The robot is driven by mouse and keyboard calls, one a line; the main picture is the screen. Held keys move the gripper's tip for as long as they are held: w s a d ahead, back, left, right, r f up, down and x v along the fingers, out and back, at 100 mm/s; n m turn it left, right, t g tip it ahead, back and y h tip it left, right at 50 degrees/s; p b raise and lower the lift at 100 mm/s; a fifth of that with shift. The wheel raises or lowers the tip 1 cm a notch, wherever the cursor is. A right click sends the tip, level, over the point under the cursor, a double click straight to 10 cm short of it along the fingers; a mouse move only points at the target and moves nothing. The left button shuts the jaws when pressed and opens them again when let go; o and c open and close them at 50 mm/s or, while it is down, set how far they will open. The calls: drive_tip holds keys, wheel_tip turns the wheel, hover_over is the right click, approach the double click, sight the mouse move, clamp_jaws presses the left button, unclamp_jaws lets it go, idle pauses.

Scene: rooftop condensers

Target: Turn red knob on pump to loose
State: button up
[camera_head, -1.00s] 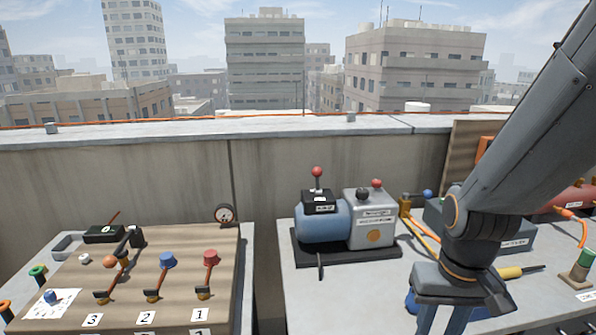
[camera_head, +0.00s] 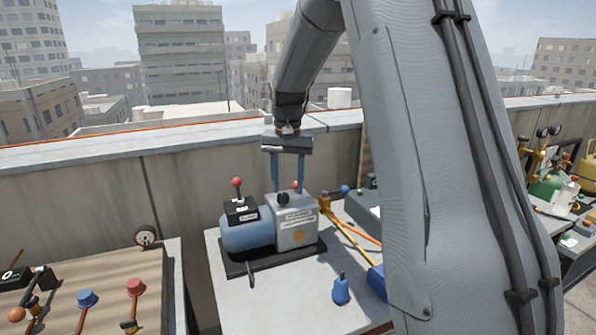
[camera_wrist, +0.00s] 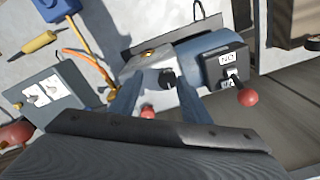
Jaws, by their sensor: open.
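The pump has a blue motor body (camera_head: 248,232) and a grey box (camera_head: 297,235) on a black base. A small red knob (camera_head: 296,185) stands on the grey box; it also shows in the wrist view (camera_wrist: 148,112). A black cap (camera_head: 283,199) is beside it, also in the wrist view (camera_wrist: 167,79). My gripper (camera_head: 288,187) is open and points down over the grey box. In the wrist view, the red knob appears between its fingers (camera_wrist: 158,90), nearer the left one. Contact cannot be told. The knob's markings are not readable.
A red-ball lever (camera_head: 237,183) rises from the pump's black switch box. A blue bottle (camera_head: 341,289) stands in front. A lever board (camera_head: 80,275) is at left; the parapet (camera_head: 190,130) runs behind.

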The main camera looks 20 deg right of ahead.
drive_tip(key=w+d+r+m, duration=0.1)
drive_tip(key=w+d, duration=0.1)
drive_tip(key=w+d+r+m, duration=0.1)
drive_tip(key=w+d, duration=0.1)
drive_tip(key=w, duration=0.1)
drive_tip(key=w+d+r+m, duration=0.1)
drive_tip(key=w+d+r, duration=0.1)
drive_tip(key=w, duration=0.1)
drive_tip(key=shift+w+g, duration=0.25)
drive_tip(key=shift+g, duration=0.05)
drive_tip(key=shift+w+d+f+p, duration=0.1)
drive_tip(key=shift+d+p, duration=0.05)
drive_tip(key=shift+p, duration=0.15)
drive_tip(key=shift+f+p, duration=1.15)
drive_tip(key=shift+f, duration=2.6)
drive_tip(key=c, duration=1)
